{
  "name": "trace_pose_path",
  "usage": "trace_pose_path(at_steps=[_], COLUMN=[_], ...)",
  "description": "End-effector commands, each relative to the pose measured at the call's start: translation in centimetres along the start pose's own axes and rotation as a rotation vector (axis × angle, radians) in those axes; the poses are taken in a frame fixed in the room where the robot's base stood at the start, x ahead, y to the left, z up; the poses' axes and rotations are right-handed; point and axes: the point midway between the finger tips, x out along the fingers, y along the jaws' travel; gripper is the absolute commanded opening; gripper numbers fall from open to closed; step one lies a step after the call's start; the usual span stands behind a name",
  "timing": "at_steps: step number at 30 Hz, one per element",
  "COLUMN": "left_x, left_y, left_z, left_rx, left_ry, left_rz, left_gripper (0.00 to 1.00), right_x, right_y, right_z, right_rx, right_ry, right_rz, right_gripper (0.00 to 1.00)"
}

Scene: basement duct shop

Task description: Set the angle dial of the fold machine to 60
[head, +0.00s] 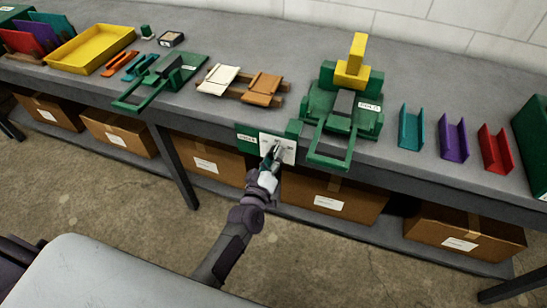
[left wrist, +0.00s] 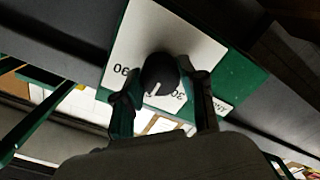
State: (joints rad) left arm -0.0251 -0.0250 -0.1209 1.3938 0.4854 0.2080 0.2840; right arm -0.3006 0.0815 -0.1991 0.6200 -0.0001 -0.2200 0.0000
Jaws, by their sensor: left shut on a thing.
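The angle dial is a dark round knob (left wrist: 160,74) with a short white mark, on a white plate (left wrist: 195,48) in the left wrist view. A 90 shows left of the knob and a partly covered 30 to its lower right. The mark points down the picture, between these numbers. My left gripper (head: 275,151) is shut on the knob, one finger on each side; the fingers (left wrist: 160,98) also show in the left wrist view. The plate (head: 285,146) sits on a green panel at the bench's front edge. The green fold machine (head: 345,110), with yellow blocks on top, stands just right.
The grey bench (head: 430,95) also holds a second green machine (head: 165,75), a yellow tray (head: 92,47), white and orange sheet pieces, and teal, purple and red channels (head: 455,139) at right. Cardboard boxes (head: 330,194) sit on the shelf below. The floor in front is clear.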

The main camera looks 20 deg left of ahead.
Motion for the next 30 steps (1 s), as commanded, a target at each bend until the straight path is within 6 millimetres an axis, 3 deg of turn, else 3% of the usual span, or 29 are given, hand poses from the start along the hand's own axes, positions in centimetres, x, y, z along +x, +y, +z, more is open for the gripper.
trace_pose_path(at_steps=[1,2,6,17,20,30], left_x=[0.0,0.0,0.0,-0.5,-1.7,-8.8], left_y=[-0.1,-0.1,-0.1,-0.1,-0.1,-0.1], left_z=[0.1,0.1,0.0,0.1,0.1,0.1], left_rx=[0.001,0.001,0.001,0.001,0.002,0.001], left_ry=[-0.001,-0.001,-0.001,-0.001,-0.002,-0.003], left_rz=[-0.001,-0.001,-0.001,-0.001,-0.002,-0.002], left_gripper=[0.06,0.45,0.66,0.66,0.66,0.66], right_x=[0.0,0.0,0.0,0.0,0.0,0.0], right_y=[0.0,0.0,0.0,-0.1,-0.1,-0.1], right_z=[0.0,0.0,0.0,-0.1,-0.1,-0.1], right_rx=[0.000,0.000,0.000,-0.001,-0.001,0.000], right_ry=[0.000,0.000,0.000,0.001,0.001,0.001], right_rz=[0.000,0.000,0.000,-0.001,-0.002,-0.002], right_gripper=[0.40,0.40,0.40,0.40,0.40,0.40])
